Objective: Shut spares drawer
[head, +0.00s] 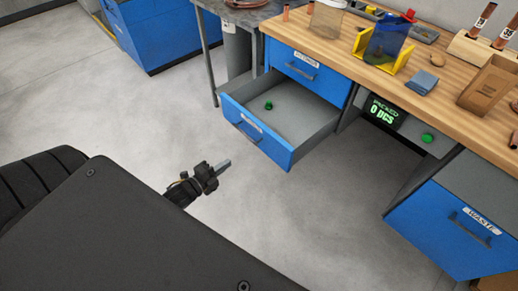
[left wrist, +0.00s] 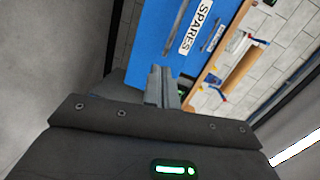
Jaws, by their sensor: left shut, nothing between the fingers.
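The spares drawer (head: 260,132) is blue-fronted with a grey inside and stands pulled open below the bench's left end. A small green item (head: 268,105) lies in it. My left gripper (head: 225,164) is shut and empty, in front of the drawer and a little apart from its front in the head view. In the left wrist view the shut fingers (left wrist: 163,88) point toward the blue front with the SPARES label (left wrist: 195,28); whether they touch it I cannot tell. My right gripper is not in view.
Another blue drawer (head: 305,73) above is closed. The wooden bench top (head: 340,50) holds a yellow holder, a blue cloth (head: 421,83) and copper tubes. A waste drawer (head: 455,230) is at right, a counter display (head: 382,112) between. The floor in front is clear.

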